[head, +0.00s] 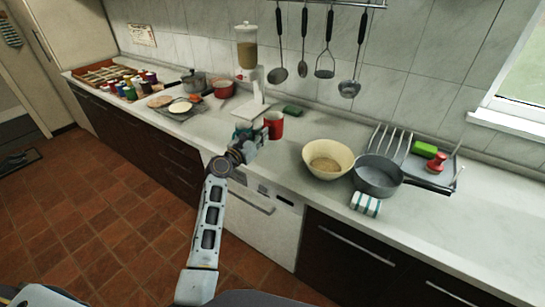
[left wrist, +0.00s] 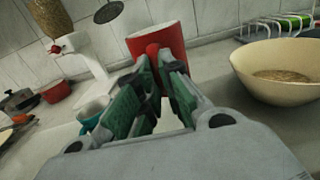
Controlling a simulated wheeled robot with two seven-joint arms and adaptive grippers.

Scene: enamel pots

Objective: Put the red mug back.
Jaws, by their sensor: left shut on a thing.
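The red mug (head: 274,124) is at the middle of the counter, in front of the tiled wall. My left gripper (head: 258,140) is shut on it from the near left side. In the left wrist view the red mug (left wrist: 165,40) is just beyond the fingertips, with its handle between the green-padded fingers (left wrist: 153,75). The mug looks about upright. I cannot tell whether its base touches the counter. My right gripper is not in view.
A teal cup (left wrist: 90,112) is close left of the gripper. A white stand (head: 256,98) is behind it. A cream bowl (head: 328,158) and grey pan (head: 378,176) stand to the right. A red pot (head: 223,89) is at left. Utensils hang above.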

